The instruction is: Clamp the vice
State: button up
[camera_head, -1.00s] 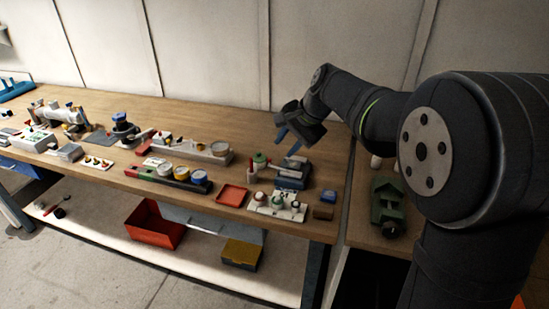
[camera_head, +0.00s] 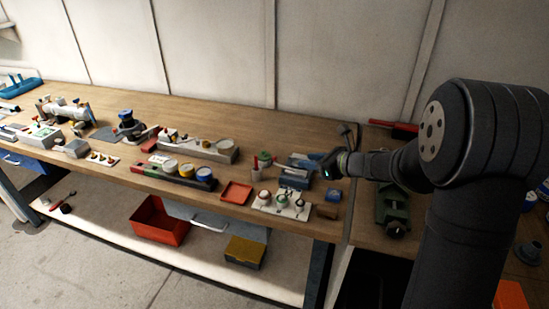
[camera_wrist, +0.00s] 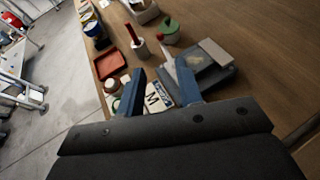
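A dark green vice-like block (camera_head: 393,208) with a round dark knob at its front stands on the right-hand bench. My arm passes close behind and above it and hides part of its far end. My gripper (camera_wrist: 158,82) has two blue fingers, apart with a clear gap and nothing held between them. In the head view, my gripper (camera_head: 330,166) is left of the green vice, over the right end of the left bench, and its fingers are hard to make out. The green vice is not visible in the wrist view.
A white board (camera_head: 283,204) with round-topped pieces, a red tray (camera_head: 237,193), a grey-blue block (camera_head: 296,178) and a green pot (camera_head: 264,159) crowd the left bench's right end. A red-handled item (camera_head: 394,128) lies at the back right.

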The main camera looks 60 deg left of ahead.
aim_at(274, 157)
jog(key=x, duration=1.5)
jog(key=shift+s+f, duration=0.1)
jog(key=shift+s, duration=0.05)
jog(key=shift+c, duration=0.2)
grip_shut()
